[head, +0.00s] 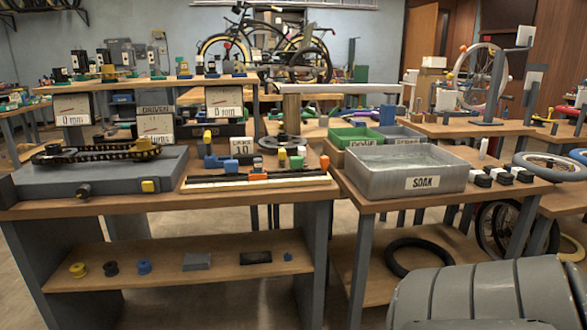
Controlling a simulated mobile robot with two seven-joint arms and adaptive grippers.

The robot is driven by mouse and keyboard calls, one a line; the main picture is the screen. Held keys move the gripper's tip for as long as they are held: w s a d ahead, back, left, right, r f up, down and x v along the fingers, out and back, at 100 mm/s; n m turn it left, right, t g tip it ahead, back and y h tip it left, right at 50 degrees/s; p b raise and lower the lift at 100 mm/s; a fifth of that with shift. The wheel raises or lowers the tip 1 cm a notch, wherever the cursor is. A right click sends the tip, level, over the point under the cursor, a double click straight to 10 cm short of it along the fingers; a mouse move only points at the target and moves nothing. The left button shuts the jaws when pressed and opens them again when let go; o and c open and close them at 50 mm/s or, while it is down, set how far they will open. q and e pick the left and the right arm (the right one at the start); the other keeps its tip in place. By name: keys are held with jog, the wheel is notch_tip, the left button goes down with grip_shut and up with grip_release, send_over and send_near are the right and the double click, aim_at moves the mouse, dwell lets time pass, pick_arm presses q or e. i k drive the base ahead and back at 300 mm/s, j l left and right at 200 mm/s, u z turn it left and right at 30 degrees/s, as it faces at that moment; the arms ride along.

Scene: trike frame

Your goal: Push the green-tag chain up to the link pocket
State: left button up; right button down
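A dark chain (95,153) lies in a long loop on top of a grey block-like fixture (110,176) at the left of the near bench. A yellow piece (143,146) sits at the chain's right end. I cannot make out a green tag on this chain. A small green block (297,162) stands farther right on the bench, among yellow, orange and blue pieces. I cannot tell which part is the link pocket. Neither of my grippers is in view.
A grey tray marked SOAK (405,185) stands on the right table, with a green bin (355,137) behind it. A blue clamp-like tool (220,155) and a LINKS 10 sign (241,146) stand mid-bench. A black tire (416,257) lies on the lower right shelf.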

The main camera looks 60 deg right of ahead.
aim_at(296, 163)
jog(key=z, duration=1.8)
jog(key=u, duration=0.4)
jog(key=l+u, duration=0.4)
jog(key=l, duration=0.15)
jog(key=l+u, duration=0.4)
jog(key=k+l, duration=0.1)
jog(key=l, duration=0.3)
jog(key=l+u, duration=0.1)
jog(key=l, duration=0.3)
jog(key=k+l, duration=0.15)
jog(key=l, duration=0.25)
